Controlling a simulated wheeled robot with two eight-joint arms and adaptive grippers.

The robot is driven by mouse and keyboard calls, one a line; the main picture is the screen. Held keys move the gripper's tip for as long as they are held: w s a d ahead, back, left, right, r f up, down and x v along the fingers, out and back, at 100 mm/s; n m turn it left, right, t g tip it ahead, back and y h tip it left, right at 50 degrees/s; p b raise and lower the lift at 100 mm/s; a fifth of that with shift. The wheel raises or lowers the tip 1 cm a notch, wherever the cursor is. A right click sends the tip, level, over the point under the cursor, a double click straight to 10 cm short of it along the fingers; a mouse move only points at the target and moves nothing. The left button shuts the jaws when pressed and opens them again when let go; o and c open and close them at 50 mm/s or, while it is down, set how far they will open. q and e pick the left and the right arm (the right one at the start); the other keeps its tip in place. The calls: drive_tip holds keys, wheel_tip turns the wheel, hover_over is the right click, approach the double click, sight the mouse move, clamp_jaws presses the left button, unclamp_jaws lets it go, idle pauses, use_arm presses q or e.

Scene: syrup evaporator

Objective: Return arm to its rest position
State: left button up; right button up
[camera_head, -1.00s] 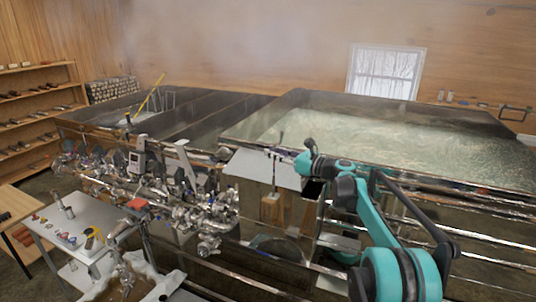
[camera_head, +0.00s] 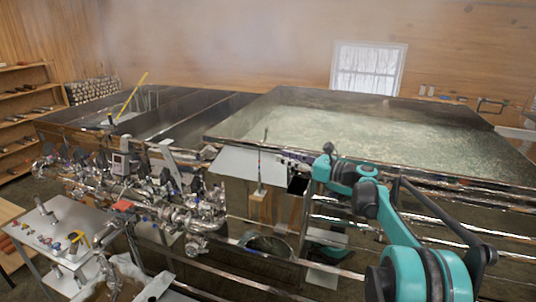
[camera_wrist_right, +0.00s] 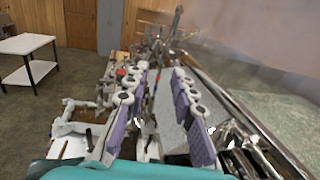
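My right arm comes in from the lower right in the head view. My right gripper (camera_head: 295,157) is small there, beside the near edge of the large steaming pan (camera_head: 440,110). In the right wrist view my right gripper (camera_wrist_right: 158,112) shows two fingers with purple pads standing well apart. It is open, and nothing is held between the pads. My left gripper does not show in either view.
Valves and pipes (camera_head: 150,185) line the front of the evaporator at left. A small grey table (camera_head: 50,262) with small parts stands at lower left. Metal rails (camera_head: 420,212) run close by my right arm. A white table (camera_wrist_right: 28,46) stands on open floor in the wrist view.

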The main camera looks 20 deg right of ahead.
drive_tip(key=shift+s+d, duration=0.2)
drive_tip(key=shift+s, duration=0.1)
drive_tip(key=s+a+f+n+g+h+b, duration=0.2)
drive_tip(key=s+a+f+n+b, duration=0.3)
drive_tip(key=f, duration=0.5)
drive_tip(key=s+a+f+n+g+h+b, duration=0.1)
drive_tip(key=s+a+f+n+h+b, duration=0.15)
drive_tip(key=s+f+b, duration=0.55)
drive_tip(key=s+a+f+n+g+h+b, duration=0.15)
drive_tip(key=s+a+f+n+b, duration=0.35)
drive_tip(key=f, duration=0.6)
drive_tip(key=s+d+f+n+h+b, duration=0.1)
drive_tip(key=s+f+n+b, duration=0.3)
drive_tip(key=f, duration=0.6)
drive_tip(key=s+d+f+n+h+b, duration=0.2)
drive_tip(key=s+f+n+b, duration=0.3)
drive_tip(key=s+f+b, duration=0.3)
drive_tip(key=s+d+f+n+g+h+b, duration=0.1)
drive_tip(key=s+d+f+n+h+b, duration=0.1)
drive_tip(key=s+f+n+b, duration=0.3)
drive_tip(key=s+f+h+b, duration=0.1)
drive_tip(key=s+f, duration=0.2)
drive_tip(key=f, duration=0.4)
drive_tip(key=shift+d+f+h, duration=0.25)
drive_tip(key=shift+h, duration=0.15)
drive_tip(key=shift+s+n, duration=0.1)
drive_tip(key=shift+n, duration=0.15)
